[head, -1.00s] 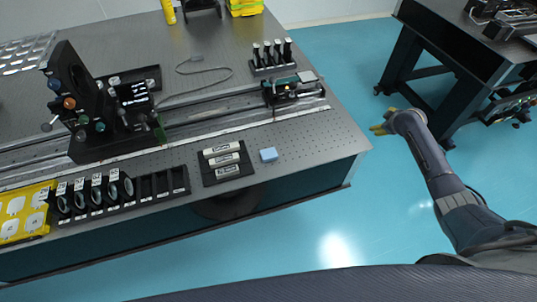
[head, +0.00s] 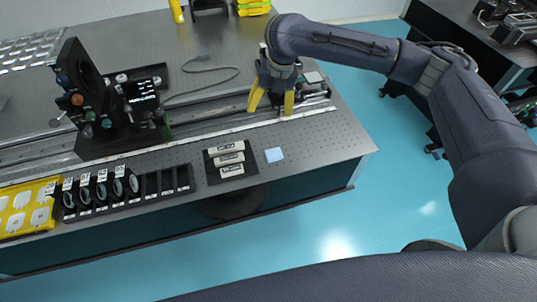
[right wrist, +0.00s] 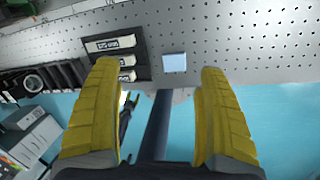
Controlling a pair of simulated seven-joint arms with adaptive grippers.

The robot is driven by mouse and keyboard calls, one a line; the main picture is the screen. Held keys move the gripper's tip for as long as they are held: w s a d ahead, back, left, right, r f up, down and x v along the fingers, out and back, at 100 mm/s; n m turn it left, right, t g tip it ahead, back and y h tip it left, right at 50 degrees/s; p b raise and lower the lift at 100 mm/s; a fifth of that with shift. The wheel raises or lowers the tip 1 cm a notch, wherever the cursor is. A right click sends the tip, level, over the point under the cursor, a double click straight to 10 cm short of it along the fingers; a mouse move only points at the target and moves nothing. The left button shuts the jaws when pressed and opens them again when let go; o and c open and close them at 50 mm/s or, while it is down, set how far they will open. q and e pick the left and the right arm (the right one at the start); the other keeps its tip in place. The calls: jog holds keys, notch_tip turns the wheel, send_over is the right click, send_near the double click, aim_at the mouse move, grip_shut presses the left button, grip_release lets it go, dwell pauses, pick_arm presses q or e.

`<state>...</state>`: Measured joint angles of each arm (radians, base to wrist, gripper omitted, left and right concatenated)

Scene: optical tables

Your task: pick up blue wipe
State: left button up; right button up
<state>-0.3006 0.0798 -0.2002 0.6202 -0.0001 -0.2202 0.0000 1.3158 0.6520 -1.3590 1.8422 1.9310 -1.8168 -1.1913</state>
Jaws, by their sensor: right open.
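The blue wipe (head: 274,155) is a small light blue square lying flat on the optical table near its front edge. It also shows in the right wrist view (right wrist: 175,63), ahead of the fingers and between their lines. My right gripper (head: 271,108) has yellow fingers, is open and empty, and is above the table behind the wipe in the head view. In the right wrist view its fingers (right wrist: 153,90) stand wide apart, with nothing between them. My left gripper is not in view.
A black tray of white labelled bars (head: 230,160) sits just left of the wipe. A black rack with round lens mounts (head: 118,190) lies further left. A rail with optics (head: 220,117) runs behind. The perforated table top (head: 325,145) right of the wipe is clear.

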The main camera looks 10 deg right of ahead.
aim_at(274, 153)
jog(key=s+n+g+h, duration=0.1)
jog(key=s+n+h, duration=0.15)
jog(key=s, duration=0.25)
jog(key=shift+n+y, duration=0.35)
jog(key=shift+y, duration=0.1)
notch_tip(274, 153, down, 17)
jog(key=shift+w+d+f, duration=0.1)
jog(key=shift+w+f, duration=0.05)
jog(key=shift+c, duration=0.3)
jog(key=c, duration=0.8)
